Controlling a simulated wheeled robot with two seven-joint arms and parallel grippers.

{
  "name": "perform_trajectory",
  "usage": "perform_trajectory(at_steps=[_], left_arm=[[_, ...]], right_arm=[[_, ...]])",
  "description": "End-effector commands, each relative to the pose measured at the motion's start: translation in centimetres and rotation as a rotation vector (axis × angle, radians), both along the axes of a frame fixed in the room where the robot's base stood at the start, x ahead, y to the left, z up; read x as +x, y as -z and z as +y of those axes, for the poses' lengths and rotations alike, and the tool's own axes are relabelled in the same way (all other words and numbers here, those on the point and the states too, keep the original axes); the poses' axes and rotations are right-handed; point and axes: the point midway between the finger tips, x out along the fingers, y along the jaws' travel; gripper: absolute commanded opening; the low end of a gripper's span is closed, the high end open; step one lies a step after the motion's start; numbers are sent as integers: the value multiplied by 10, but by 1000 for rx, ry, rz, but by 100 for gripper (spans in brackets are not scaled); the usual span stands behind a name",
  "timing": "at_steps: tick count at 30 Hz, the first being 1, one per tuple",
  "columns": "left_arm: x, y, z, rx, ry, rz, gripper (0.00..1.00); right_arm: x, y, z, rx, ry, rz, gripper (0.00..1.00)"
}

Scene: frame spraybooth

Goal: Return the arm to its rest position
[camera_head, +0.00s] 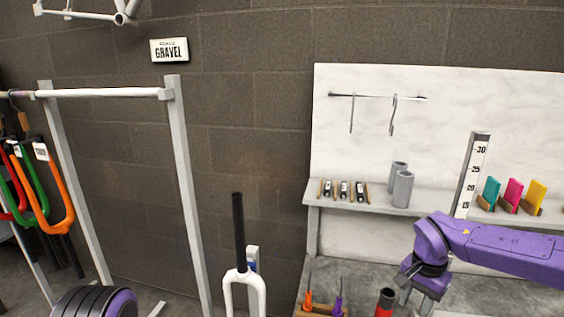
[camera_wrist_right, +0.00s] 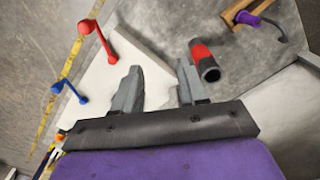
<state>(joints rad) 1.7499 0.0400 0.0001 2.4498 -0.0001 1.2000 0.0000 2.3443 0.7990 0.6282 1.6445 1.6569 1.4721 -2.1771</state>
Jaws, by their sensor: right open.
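My purple right arm (camera_head: 500,248) reaches in from the right over the grey workbench, with its wrist bent down. Its right gripper (camera_head: 416,300) points down at the bench, partly cut off by the lower picture edge. In the right wrist view the two grey fingers of the right gripper (camera_wrist_right: 157,84) stand apart with nothing between them. A red and black cylinder (camera_wrist_right: 203,60) is beside one fingertip, outside the jaws; it also shows in the head view (camera_head: 385,303). My left gripper is not in view.
A shelf holds grey cylinders (camera_head: 402,188), a numbered upright gauge (camera_head: 472,175) and coloured pieces (camera_head: 513,193) near my right arm. A white fork (camera_head: 244,290) stands left of the bench. Red (camera_wrist_right: 87,27) and blue (camera_wrist_right: 57,88) knobbed levers lie beyond the fingers.

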Motion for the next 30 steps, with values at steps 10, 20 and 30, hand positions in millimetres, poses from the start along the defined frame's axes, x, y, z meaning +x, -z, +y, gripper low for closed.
perform_trajectory(at_steps=[10, 20, 30], left_arm=[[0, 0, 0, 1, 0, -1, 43], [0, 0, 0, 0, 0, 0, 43], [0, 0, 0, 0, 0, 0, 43]], right_arm=[[4, 1, -11, -41, 263, -48, 42], [7, 30, -30, -254, 534, -243, 42], [-105, 195, 3, -398, 277, -596, 42]])
